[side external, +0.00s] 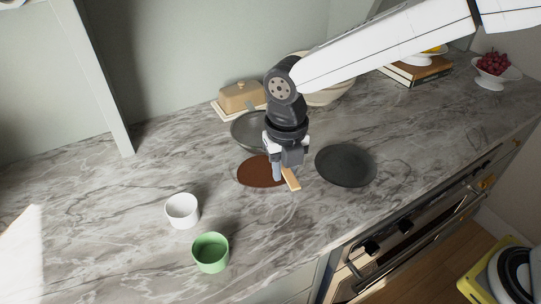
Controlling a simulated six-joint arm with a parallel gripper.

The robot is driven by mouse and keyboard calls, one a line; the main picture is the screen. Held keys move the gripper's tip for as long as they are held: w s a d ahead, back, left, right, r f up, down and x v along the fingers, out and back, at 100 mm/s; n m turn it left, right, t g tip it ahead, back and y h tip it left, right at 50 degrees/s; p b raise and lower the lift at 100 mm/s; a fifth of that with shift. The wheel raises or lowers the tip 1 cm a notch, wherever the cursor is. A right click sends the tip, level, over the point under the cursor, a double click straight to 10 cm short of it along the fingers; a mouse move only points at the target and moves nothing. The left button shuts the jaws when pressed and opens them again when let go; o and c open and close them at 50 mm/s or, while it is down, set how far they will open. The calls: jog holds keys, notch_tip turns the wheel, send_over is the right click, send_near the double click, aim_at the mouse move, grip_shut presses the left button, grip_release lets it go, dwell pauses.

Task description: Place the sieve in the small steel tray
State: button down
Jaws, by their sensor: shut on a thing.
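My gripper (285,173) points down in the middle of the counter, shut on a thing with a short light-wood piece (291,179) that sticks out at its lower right. Most of the held thing is hidden by the gripper, so I cannot tell for sure that it is the sieve. A round grey metal dish (243,133) stands just behind and left of the gripper, partly covered by it. I cannot tell whether this dish is the small steel tray. No other clear sieve or steel tray shows.
A brown round mat (254,174) lies below and left of the gripper, a dark round plate (345,166) to its right. A white cup (182,211) and green cup (211,253) stand front left. A butter dish (240,97) and pale bowl (328,94) are behind. The left counter is clear.

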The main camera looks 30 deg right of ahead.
jog(key=shift+s+d+r, duration=0.2)
jog(key=shift+d, duration=0.15)
jog(key=s+d+r+m, duration=0.1)
jog(key=s+d+m, duration=0.6)
jog(key=s+d, duration=0.9)
jog(key=shift+s+r, duration=0.15)
jog(key=shift+s, duration=0.1)
jog(key=shift+w, duration=0.1)
